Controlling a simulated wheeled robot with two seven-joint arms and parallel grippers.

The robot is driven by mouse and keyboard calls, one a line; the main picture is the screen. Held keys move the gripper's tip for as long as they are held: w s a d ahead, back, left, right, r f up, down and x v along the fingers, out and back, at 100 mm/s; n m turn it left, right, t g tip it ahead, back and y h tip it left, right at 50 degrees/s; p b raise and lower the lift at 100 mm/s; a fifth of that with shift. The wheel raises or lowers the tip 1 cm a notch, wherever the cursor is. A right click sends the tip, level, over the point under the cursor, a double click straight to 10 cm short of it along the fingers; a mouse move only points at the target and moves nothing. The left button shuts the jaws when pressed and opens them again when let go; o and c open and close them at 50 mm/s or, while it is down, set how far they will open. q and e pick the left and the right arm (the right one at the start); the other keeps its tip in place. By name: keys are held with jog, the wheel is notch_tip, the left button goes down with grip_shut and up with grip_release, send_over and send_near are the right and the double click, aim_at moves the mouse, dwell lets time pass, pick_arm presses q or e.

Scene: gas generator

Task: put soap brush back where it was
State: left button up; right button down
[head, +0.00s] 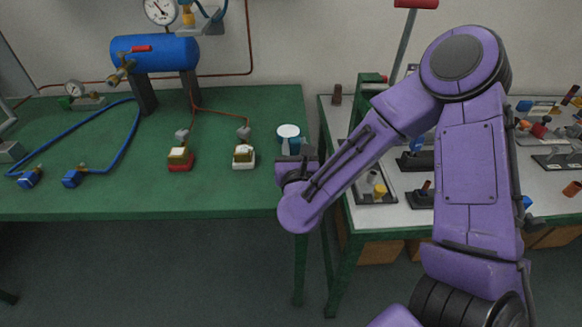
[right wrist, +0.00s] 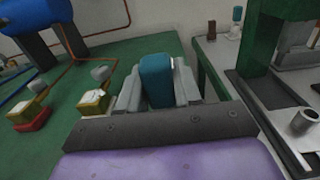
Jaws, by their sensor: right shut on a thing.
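The soap brush shows in the right wrist view as a teal block (right wrist: 157,80) between the grey fingers. My right gripper (right wrist: 158,88) is shut on it. In the head view its pale round top with a teal rim (head: 288,131) shows just beyond the right gripper (head: 296,147), near the right edge of the green table. The fingers hide part of its body. I cannot tell whether it touches the table top. My left gripper is not in view.
The green table (head: 90,198) holds a blue tank (head: 155,53), blue hoses, a red-based block (head: 180,159) and a white-based block (head: 243,157). A grey-topped bench (head: 365,215) with fixtures stands right, across a narrow gap. A dark reddish piece (head: 337,93) stands on it.

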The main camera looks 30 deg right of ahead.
jog(key=f, duration=0.1)
jog(key=w+f, duration=0.1)
jog(key=f, duration=0.3)
jog(key=shift+w, duration=0.35)
jog(key=shift+r, duration=0.1)
jog(key=shift+s+f+b, duration=0.1)
jog(key=shift+f+b, duration=0.1)
jog(key=shift+b, duration=0.1)
jog(key=c, duration=0.8)
grip_release()
